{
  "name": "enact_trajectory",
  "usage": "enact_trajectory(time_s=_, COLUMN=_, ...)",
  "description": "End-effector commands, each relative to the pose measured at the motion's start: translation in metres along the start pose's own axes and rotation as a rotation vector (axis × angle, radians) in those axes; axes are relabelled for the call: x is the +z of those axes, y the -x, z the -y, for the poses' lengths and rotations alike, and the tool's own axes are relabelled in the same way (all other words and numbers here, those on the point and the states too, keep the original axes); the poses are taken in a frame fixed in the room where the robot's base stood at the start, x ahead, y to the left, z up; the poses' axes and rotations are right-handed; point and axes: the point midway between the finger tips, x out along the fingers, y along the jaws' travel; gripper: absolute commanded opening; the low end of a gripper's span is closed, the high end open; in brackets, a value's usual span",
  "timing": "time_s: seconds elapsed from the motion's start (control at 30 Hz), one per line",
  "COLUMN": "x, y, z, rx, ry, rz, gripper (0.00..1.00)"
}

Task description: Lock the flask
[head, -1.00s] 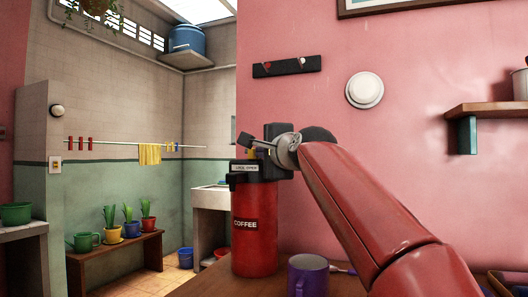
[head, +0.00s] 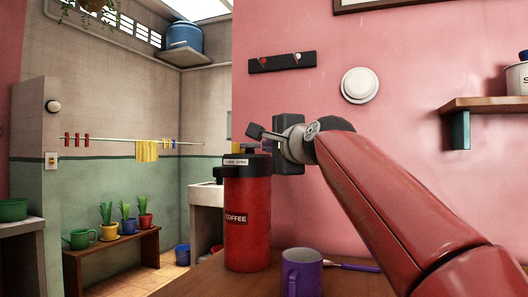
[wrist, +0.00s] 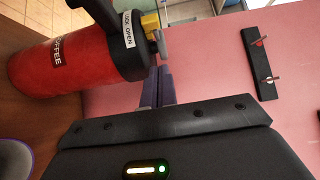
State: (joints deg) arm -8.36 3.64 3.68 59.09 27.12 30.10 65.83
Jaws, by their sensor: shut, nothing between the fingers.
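The flask (head: 247,205) is a red cylinder marked COFFEE with a black top. It stands upright on the wooden counter, and it also shows sideways in the wrist view (wrist: 45,75). A white label (wrist: 128,29) reading LOCK OPEN is on its black top. Beside the label, a yellow piece (wrist: 150,21) and a grey piece (wrist: 161,43) stick out from the top. My gripper (wrist: 158,72) is shut and empty, its fingertips close beside the flask's top near these pieces. I cannot tell whether they touch.
A purple mug (head: 302,272) stands on the counter right of the flask, with a pen-like item (head: 350,266) behind it. A dark hook rail (head: 282,62) and a round white fixture (head: 360,86) are on the pink wall. A wooden shelf (head: 485,104) is at right.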

Motion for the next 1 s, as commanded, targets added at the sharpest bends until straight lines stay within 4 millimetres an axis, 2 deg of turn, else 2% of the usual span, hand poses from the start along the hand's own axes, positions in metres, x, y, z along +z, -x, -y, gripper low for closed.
enact_trajectory(time_s=0.03, x=-0.001, y=0.012, z=-0.002, rx=-0.003, ry=0.000, rz=-0.004, gripper=0.00)
enact_trajectory(time_s=0.2, x=-0.001, y=0.042, z=-0.002, rx=-0.002, ry=0.000, rz=-0.004, gripper=0.00)
enact_trajectory(time_s=0.4, x=-0.001, y=0.062, z=-0.001, rx=0.000, ry=-0.001, rz=-0.003, gripper=0.00)
enact_trajectory(time_s=1.0, x=-0.001, y=0.066, z=0.000, rx=0.000, ry=-0.001, rz=-0.002, gripper=0.00)
